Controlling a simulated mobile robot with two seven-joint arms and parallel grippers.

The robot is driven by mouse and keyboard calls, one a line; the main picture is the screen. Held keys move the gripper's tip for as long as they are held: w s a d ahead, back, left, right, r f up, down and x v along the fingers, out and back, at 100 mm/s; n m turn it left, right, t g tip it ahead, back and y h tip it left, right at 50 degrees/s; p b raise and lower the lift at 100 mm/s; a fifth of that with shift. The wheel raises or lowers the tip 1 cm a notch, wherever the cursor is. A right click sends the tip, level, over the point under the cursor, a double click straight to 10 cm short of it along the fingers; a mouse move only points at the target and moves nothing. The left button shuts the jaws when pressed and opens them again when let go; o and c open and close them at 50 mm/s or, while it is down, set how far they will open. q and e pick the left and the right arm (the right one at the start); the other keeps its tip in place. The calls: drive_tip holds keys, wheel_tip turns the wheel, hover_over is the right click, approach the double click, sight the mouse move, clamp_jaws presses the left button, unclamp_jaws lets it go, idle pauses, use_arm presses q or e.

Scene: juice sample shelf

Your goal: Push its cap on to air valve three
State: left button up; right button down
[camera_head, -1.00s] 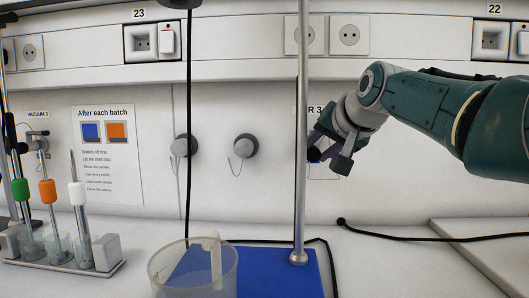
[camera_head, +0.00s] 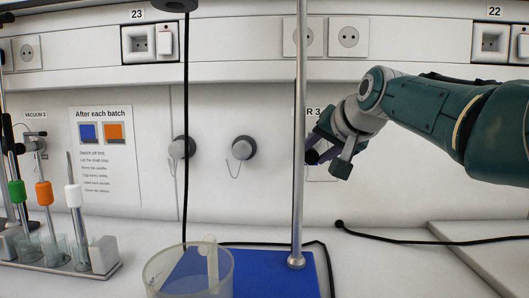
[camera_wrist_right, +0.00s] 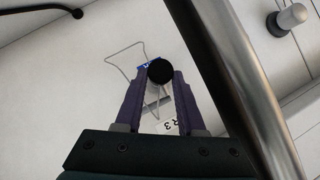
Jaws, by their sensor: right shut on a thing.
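My right gripper (camera_head: 317,153) is at the wall in the head view, in front of a label ending in "R 3" (camera_head: 314,112). In the right wrist view its two purple fingers (camera_wrist_right: 153,88) are closed on a black round cap (camera_wrist_right: 160,71), seen end on. The cap also shows as a dark round end (camera_head: 311,157) in the head view. A thin wire loop (camera_wrist_right: 122,58) and a bit of blue show behind the cap. The valve itself is hidden behind the cap and fingers; I cannot tell whether they touch. My left gripper is not in view.
A metal rod (camera_head: 299,200) on a blue base (camera_head: 309,275) stands close left of my gripper. Two grey wall knobs (camera_head: 181,149) (camera_head: 244,149) have wire hooks. A clear beaker (camera_head: 165,275) and a tube rack (camera_head: 85,272) stand on the bench. A black cable (camera_head: 430,240) lies right.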

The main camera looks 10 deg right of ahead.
drive_tip(key=shift+d+f, duration=0.15)
drive_tip(key=shift+f, duration=0.05)
drive_tip(key=shift+d+r, duration=0.15)
idle(0.7)
drive_tip(key=c, duration=1)
unclamp_jaws()
drive_tip(key=o, duration=0.3)
drive_tip(key=shift+w+r, duration=0.1)
drive_tip(key=shift+w, duration=0.05)
drive_tip(key=shift+o, duration=1.3)
